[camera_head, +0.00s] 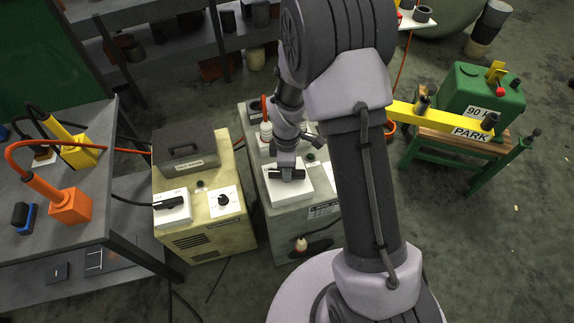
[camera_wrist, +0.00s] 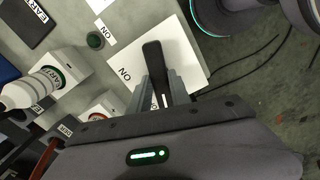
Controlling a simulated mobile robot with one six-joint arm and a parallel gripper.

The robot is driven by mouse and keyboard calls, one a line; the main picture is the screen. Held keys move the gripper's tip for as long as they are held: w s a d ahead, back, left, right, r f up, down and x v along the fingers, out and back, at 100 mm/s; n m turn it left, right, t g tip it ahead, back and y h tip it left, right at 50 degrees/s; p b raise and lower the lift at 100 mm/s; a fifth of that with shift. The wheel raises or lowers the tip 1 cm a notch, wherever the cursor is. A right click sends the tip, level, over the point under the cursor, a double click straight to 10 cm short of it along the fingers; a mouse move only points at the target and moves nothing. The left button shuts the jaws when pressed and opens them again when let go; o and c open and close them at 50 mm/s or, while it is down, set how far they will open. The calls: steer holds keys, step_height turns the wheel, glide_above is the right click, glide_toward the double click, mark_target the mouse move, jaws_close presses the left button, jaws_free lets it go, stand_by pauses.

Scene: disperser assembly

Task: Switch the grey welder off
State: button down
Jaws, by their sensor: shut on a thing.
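The grey welder (camera_head: 316,211) stands on the floor in the middle of the head view, partly hidden by my arm. Its top has a white switch plate (camera_head: 311,183) with a black handle; the plate also shows in the wrist view (camera_wrist: 188,45). My gripper (camera_head: 288,172) is over the plate, pointing down. In the wrist view my gripper (camera_wrist: 163,93) has its fingers shut on the black switch handle (camera_wrist: 153,58). The word "ON" is readable on the plate near the handle, and the fingers hide the handle's lower end.
A beige welder (camera_head: 215,227) with its own white switch plate stands just left. A grey table (camera_head: 85,165) with orange and yellow tools is further left. A green unit (camera_head: 481,105) with a yellow "PARK" bar stands at right. Shelves are behind, and cables lie on the floor.

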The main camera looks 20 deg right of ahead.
steer(key=shift+n+p, duration=0.65)
steer(key=shift+n, duration=1.25)
steer(key=c, duration=1.2)
jaws_free()
step_height(320, 180, up, 17)
steer(key=p, duration=0.5)
steer(key=shift+r+p, duration=0.2)
steer(key=shift+p, duration=0.2)
